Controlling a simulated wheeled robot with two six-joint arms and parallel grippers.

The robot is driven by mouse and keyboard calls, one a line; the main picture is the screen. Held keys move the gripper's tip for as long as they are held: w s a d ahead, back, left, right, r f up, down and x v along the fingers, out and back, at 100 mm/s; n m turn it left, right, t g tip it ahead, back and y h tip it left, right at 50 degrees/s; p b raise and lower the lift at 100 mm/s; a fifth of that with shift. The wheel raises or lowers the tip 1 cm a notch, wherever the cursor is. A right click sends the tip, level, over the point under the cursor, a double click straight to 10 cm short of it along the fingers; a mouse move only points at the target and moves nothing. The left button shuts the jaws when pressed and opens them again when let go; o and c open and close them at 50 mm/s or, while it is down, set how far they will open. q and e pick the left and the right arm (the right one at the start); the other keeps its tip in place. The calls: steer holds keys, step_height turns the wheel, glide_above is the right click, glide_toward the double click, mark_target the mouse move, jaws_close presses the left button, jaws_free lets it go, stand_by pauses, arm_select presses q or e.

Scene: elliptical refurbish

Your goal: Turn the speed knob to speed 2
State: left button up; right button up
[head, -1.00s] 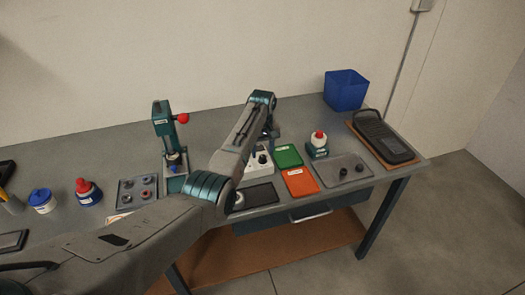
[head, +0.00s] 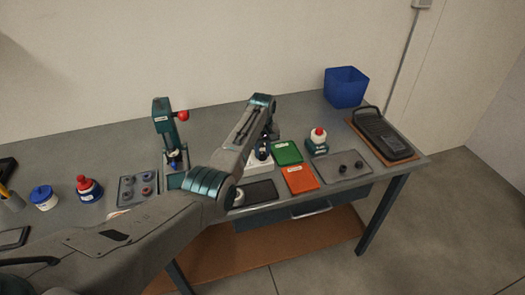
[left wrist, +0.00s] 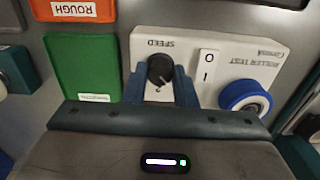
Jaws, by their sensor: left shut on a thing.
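The speed knob (left wrist: 160,69) is a round black knob on a white control box (left wrist: 206,48), under the word SPEED, which appears upside down in the left wrist view. My left gripper (left wrist: 160,82) is shut on the knob, with one blue finger on each side of it. The box (head: 258,167) also shows in the head view, partly hidden by my left gripper (head: 263,152). The scale numbers around the knob are too small or hidden to read. My right gripper is not in view.
Beside the knob are a white O/I switch (left wrist: 207,68) and a blue-rimmed roller (left wrist: 246,97). A green bin (head: 287,153) and an orange bin (head: 300,179) stand close to the box. A dark flat pad (head: 259,191) lies in front. A press with a red ball (head: 183,115) stands left.

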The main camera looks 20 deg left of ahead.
arm_select(q)
steer(key=shift+r, duration=0.1)
steer(key=m+p, duration=0.1)
steer(key=m, duration=0.2)
steer(key=shift+m+p, duration=0.35)
steer(key=shift+m, duration=0.05)
steer(key=shift+m+p, duration=0.6)
steer(key=shift+m, duration=1.7)
steer(key=o, duration=1)
